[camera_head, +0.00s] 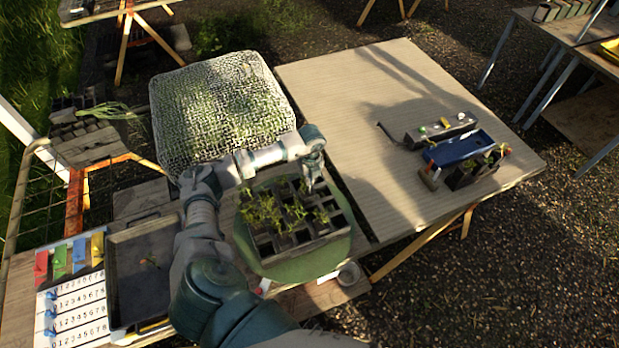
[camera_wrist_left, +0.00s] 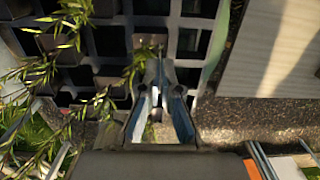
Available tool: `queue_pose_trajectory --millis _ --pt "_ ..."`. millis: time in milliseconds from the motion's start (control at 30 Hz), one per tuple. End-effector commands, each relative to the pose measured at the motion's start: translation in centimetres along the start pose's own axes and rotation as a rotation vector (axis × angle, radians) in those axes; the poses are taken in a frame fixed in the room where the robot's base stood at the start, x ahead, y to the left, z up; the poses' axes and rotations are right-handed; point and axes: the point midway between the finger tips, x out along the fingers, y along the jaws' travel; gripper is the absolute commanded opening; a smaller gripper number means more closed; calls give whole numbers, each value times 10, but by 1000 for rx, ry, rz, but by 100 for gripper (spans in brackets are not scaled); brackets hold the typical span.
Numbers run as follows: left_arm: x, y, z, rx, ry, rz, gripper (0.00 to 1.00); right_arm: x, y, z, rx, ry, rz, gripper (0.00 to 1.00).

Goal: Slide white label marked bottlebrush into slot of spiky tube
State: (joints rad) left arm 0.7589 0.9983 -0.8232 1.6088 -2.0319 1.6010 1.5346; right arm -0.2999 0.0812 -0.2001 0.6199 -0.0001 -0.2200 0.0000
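My left gripper (camera_head: 313,181) points down over the right back part of a dark tray (camera_head: 292,243) of square tubes with green seedlings. In the left wrist view its fingers (camera_wrist_left: 159,85) lean together towards their tips, just in front of a brownish square tube top (camera_wrist_left: 150,42). I cannot tell whether something thin is between them. Spiky, narrow-leaved plants (camera_wrist_left: 78,20) stand in tubes at the left of that view. I cannot make out a white label marked bottlebrush, or a label slot. My right gripper is not in view.
The tray sits on a round green stand (camera_head: 300,268). A wire-mesh block (camera_head: 220,105) stands behind it. Numbered white strips (camera_head: 75,310) and a dark tray (camera_head: 140,270) lie at left. A blue tray (camera_head: 458,148) is on the right table (camera_head: 370,90), which is otherwise mostly clear.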

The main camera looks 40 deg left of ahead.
Motion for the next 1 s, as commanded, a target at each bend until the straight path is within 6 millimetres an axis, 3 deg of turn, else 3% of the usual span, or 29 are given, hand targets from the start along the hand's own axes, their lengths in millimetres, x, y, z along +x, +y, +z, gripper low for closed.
queue_pose_trajectory --millis 967,1000 --pt "7 0 0 0 0 1 0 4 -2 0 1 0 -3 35" --pt "7 0 0 0 0 1 11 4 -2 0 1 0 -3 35"
